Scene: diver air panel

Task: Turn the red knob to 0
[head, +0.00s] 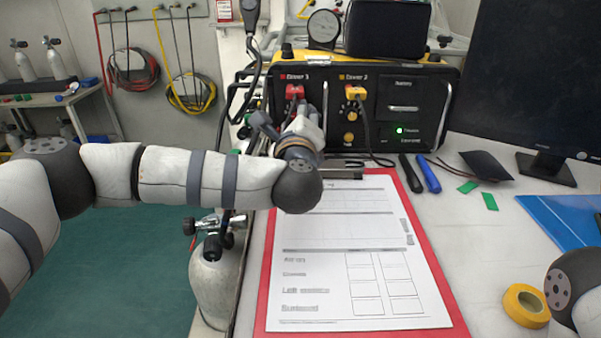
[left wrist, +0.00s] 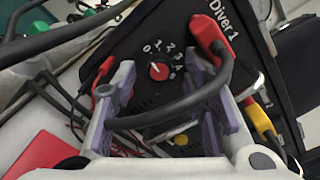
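The red knob (left wrist: 159,71) sits on the black panel (left wrist: 135,40) in the left wrist view, with white numerals starting at 0 arced around it. Its pointer mark is too small to read. My left gripper (left wrist: 160,88) is open, its two grey-purple fingers on either side of the knob in the picture, with nothing gripped. I cannot tell whether they touch the knob. In the head view the left gripper (head: 308,126) is in front of the Diver 1 side of the panel and hides the knob. My right gripper is out of view; part of its arm shows at the lower right.
A red connector (left wrist: 208,36) beside the Diver 1 label has a black cable (left wrist: 178,112) looping across the fingers. A yellow connector (head: 355,90) and yellow knobs are on the Diver 2 side. A red clipboard (head: 262,300), pens and yellow tape (head: 525,305) lie on the table.

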